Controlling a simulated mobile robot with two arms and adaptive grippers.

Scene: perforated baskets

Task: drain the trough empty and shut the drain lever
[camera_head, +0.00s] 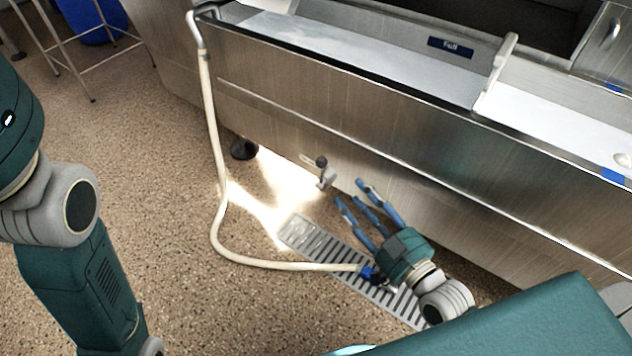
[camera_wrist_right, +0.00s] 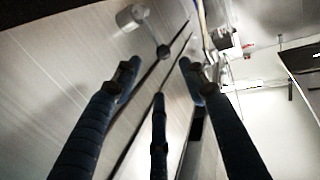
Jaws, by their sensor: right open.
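The steel trough (camera_head: 370,125) runs across the upper right of the head view, with a blue "Full" label (camera_head: 450,47) on its inner wall. I cannot tell how much water it holds. The drain lever (camera_head: 326,178) is a small grey fitting with a dark knob, low on the trough's front; its setting is unclear. It also shows in the right wrist view (camera_wrist_right: 133,17), beyond my fingers. My right gripper (camera_head: 352,194) is open and empty, its blue fingers spread just right of and below the lever, seemingly apart from it. My left gripper is out of view.
A pale hose (camera_head: 212,130) hangs from the trough's left end and runs along the floor to a blue end beside my right wrist. A slatted floor grate (camera_head: 312,240) lies beneath. A metal stand (camera_head: 88,65) is at upper left. Open floor lies left of the hose.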

